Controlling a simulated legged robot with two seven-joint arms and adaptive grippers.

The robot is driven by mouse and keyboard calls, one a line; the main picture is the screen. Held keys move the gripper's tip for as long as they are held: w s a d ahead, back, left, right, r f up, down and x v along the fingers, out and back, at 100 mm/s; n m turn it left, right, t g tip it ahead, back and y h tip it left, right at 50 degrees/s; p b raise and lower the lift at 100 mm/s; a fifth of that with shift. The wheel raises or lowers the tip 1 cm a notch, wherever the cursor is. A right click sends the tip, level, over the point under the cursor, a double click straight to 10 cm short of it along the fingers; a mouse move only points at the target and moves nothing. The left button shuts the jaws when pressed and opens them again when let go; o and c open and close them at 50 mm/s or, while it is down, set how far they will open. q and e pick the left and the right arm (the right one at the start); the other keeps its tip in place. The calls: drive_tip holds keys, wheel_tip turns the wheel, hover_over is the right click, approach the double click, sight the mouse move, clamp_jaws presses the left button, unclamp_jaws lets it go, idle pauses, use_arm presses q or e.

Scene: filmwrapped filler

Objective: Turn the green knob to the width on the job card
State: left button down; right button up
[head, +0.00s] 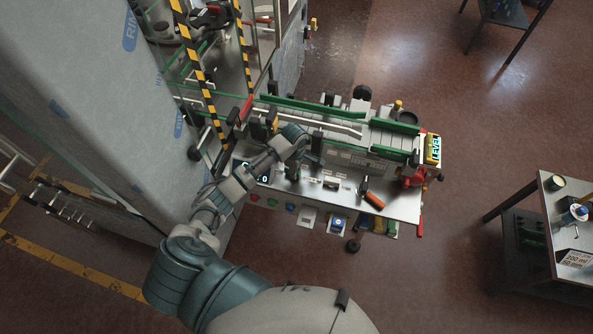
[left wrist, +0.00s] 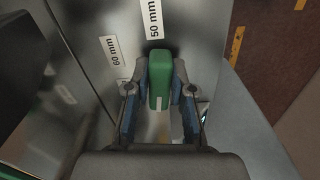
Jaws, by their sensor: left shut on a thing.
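The green knob (left wrist: 160,80) is a bar-shaped handle in the middle of the left wrist view, with a short white mark on its near end. My left gripper (left wrist: 160,105) is shut on it, a blue-padded finger on each side. The knob's far end points up toward the "50 mm" label (left wrist: 153,18); a "60 mm" label (left wrist: 112,50) is to its left. In the head view my left gripper (head: 308,150) is at the machine, and its hand hides the knob. A card (head: 576,258) on the right table seems to read "200 ml, 50 mm", in small print. My right gripper is not in view.
The machine's worktop (head: 400,208) carries an orange-handled tool (head: 374,199) right of my arm. A large wrapped block (head: 80,90) stands left of my arm. Open floor lies between machine and right table (head: 555,200).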

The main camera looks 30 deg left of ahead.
use_arm(q)
drive_tip(key=m, duration=0.4)
drive_tip(key=shift+s+a, duration=0.15)
drive_tip(key=shift+a, duration=0.15)
drive_tip(key=m, duration=0.5)
drive_tip(key=shift+s+a+r, duration=0.1)
drive_tip(key=m, duration=0.4)
drive_tip(key=shift+a, duration=0.1)
drive_tip(key=m, duration=0.4)
drive_tip(key=shift+a+r, duration=0.1)
drive_tip(key=m, duration=0.3)
drive_tip(key=shift+a+m, duration=0.1)
drive_tip(key=shift+m, duration=0.3)
drive_tip(key=m, duration=0.3)
drive_tip(key=shift+a+m, duration=0.1)
drive_tip(key=shift+m, duration=0.2)
drive_tip(key=m, duration=0.4)
drive_tip(key=shift+w, duration=0.2)
drive_tip(key=shift+a+m, duration=0.1)
drive_tip(key=shift+m, duration=2.1)
